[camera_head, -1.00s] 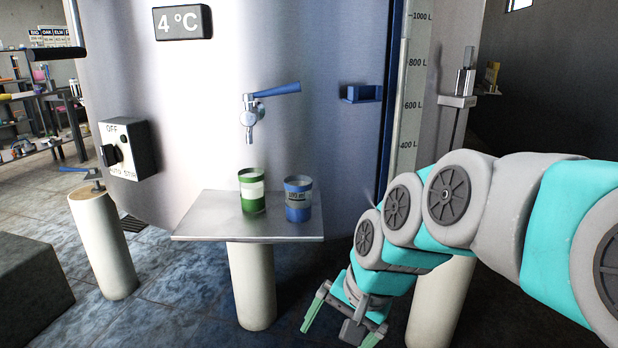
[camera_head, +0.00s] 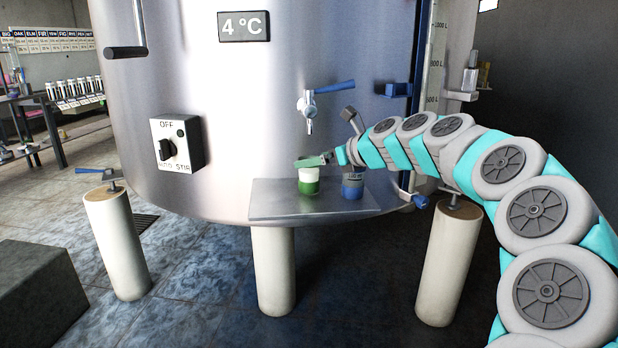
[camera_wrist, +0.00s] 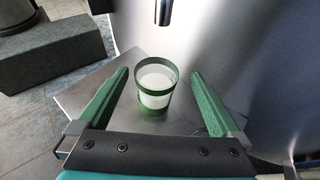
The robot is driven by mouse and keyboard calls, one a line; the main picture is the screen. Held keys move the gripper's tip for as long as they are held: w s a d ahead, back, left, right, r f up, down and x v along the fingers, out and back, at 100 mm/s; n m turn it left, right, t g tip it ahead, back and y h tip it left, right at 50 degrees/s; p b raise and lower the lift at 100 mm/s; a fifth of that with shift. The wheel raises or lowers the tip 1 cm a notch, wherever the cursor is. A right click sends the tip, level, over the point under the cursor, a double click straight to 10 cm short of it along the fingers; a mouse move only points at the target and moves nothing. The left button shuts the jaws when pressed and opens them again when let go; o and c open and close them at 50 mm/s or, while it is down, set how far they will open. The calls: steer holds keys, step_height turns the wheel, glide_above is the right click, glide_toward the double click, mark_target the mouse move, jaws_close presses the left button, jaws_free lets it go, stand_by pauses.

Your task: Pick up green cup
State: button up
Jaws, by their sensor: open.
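The green cup (camera_head: 309,182), with a white band, stands upright on the metal shelf (camera_head: 265,208) under the tap. In the wrist view the green cup (camera_wrist: 156,86) is upright between the two green fingers, with a gap on each side. My gripper (camera_head: 312,161) is open and close to the cup's rim, coming from the right in the head view. The wrist view shows my gripper (camera_wrist: 157,82) with both fingers spread and nothing held. The cup's upper edge is partly hidden by a finger in the head view.
The tap (camera_head: 309,107) with a blue lever hangs above the shelf from the steel tank (camera_head: 260,90). A switch box (camera_head: 177,143) is at left. The shelf's left part is clear.

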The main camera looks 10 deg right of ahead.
steer(key=x, duration=0.5)
steer(key=shift+w+a+f, duration=0.15)
steer(key=shift+a+f, duration=0.1)
steer(key=shift+a, duration=0.15)
jaws_close()
stand_by(0.5)
steer(key=shift+r, duration=0.25)
